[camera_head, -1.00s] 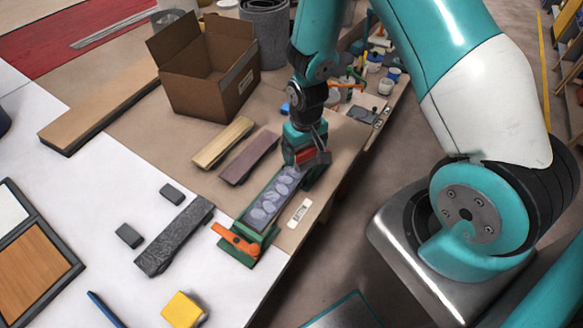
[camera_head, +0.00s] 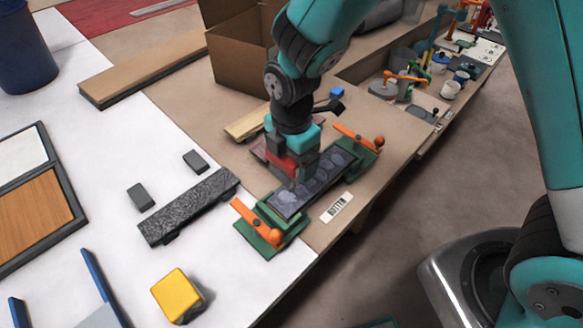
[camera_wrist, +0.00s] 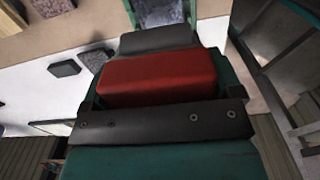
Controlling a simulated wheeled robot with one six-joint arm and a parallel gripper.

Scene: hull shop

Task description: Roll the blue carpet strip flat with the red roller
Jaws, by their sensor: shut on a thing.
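The blue carpet strip (camera_head: 325,177) looks dark blue-grey with rounded paler patches. It lies along a green holder (camera_head: 262,246) with an orange lever (camera_head: 254,221) at the near end and another orange lever (camera_head: 358,136) at the far end. My gripper (camera_head: 298,163) is shut on the red roller (camera_head: 281,162), over the nearer half of the strip; I cannot tell whether the roller touches it. In the wrist view the red roller (camera_wrist: 160,78) sits between the dark jaws, and part of the strip (camera_wrist: 160,12) shows beyond. My gripper hides part of the strip's left side.
A dark textured bar (camera_head: 188,207) and two small grey blocks (camera_head: 141,197) lie left of the holder. A yellow block (camera_head: 178,295) is at the front. A cardboard box (camera_head: 238,55) and wooden planks stand behind. The table edge runs close along the holder's right.

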